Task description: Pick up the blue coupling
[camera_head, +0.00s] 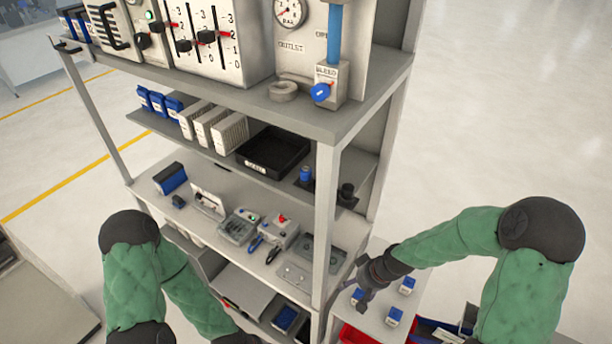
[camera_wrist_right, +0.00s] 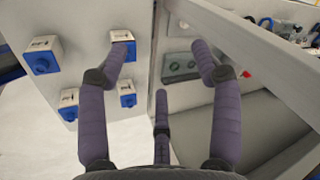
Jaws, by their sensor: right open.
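Several small white blocks with blue parts and small labels stand on a white side table (camera_head: 380,318) at the lower right. One such block (camera_head: 394,316) is at the front, another block (camera_head: 407,286) is behind it. I cannot tell which of them, if any, is the blue coupling. My right gripper (camera_head: 366,286) is over the table's left part, next to a block (camera_head: 357,295). In the right wrist view my right gripper (camera_wrist_right: 160,62) is open and empty; its left fingertip overlaps a block (camera_wrist_right: 122,37). My left gripper is out of view.
A grey shelf rack (camera_head: 335,130) with a vertical post (camera_head: 325,225) stands just left of my right gripper. A red bin (camera_head: 355,335) is below the side table.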

